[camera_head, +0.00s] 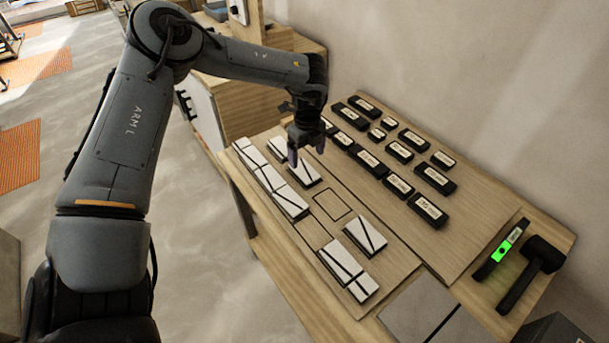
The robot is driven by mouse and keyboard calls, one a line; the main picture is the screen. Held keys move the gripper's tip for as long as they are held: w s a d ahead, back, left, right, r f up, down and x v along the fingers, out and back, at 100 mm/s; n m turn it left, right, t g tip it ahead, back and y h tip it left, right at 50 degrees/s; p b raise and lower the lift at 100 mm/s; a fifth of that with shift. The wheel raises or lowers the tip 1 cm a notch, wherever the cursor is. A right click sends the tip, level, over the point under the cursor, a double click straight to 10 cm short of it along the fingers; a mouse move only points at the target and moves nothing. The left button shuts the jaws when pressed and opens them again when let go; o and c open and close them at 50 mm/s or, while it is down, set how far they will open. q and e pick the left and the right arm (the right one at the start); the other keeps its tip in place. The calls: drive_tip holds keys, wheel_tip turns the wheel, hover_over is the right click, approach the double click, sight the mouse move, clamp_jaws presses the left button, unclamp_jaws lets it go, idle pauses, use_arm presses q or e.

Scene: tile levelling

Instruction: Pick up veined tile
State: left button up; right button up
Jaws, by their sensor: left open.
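Several white tiles with dark veins lie on the left wooden board. They include a row at the left (269,178), one tile near my gripper (309,179), one on the right side (365,234) and a group at the front (348,270). My left gripper (306,154) is open, pointing down, just above or beside the tile near it. Its fingers cover part of the tiles behind, and I cannot tell its exact height. Nothing shows between the fingers. My right gripper is not in view.
An empty outlined square (331,204) is on the left board. Several dark labelled blocks (398,186) stand on the right board (455,247). A level with a green vial (501,251) and a black mallet (530,272) lie at the right. Grey slabs (419,306) lie at the front.

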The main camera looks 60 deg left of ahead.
sight(306, 171)
use_arm(q)
drive_tip(key=shift+s+f+b, duration=0.15)
drive_tip(key=shift+f+b, duration=0.25)
drive_tip(key=shift+f, duration=1.3)
drive_tip(key=shift+s+f+b, duration=0.1)
drive_tip(key=shift+f+b, duration=0.3)
drive_tip(key=shift+f, duration=1.25)
drive_tip(key=shift+r, duration=0.1)
drive_tip(key=c, duration=1.2)
